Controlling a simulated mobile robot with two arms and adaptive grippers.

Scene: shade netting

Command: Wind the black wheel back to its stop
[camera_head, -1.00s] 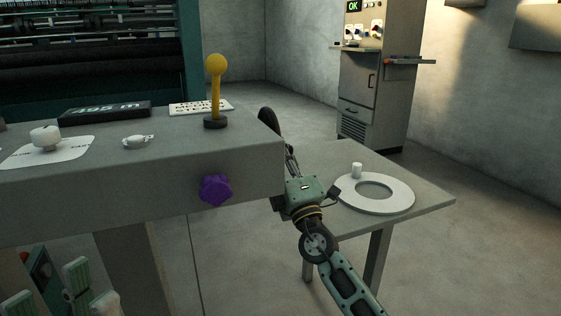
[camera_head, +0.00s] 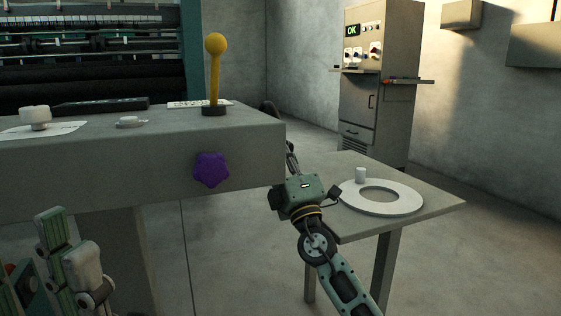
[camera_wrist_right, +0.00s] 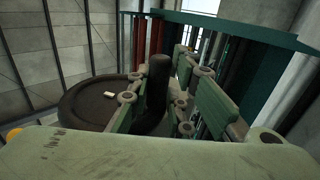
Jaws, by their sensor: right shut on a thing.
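The black wheel (camera_wrist_right: 88,104) shows at the left of the right wrist view, with a small pale mark on its face and an upright black handle (camera_wrist_right: 156,82). My right gripper (camera_wrist_right: 158,92) is shut on that handle, its green fingers on both sides. In the head view only a dark sliver of the wheel (camera_head: 267,108) shows past the console's right end. My right wrist and forearm hide most of that gripper there. My left gripper (camera_head: 72,250) is at the lower left, below the console and holding nothing I can make out; its finger gap is unclear.
The grey console (camera_head: 120,160) carries a yellow ball-topped lever (camera_head: 215,75), a white knob (camera_head: 35,117) and a purple star knob (camera_head: 211,170) on its front. A side table (camera_head: 435,203) with a white ring (camera_head: 405,203) stands right. A cabinet (camera_head: 375,110) stands behind.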

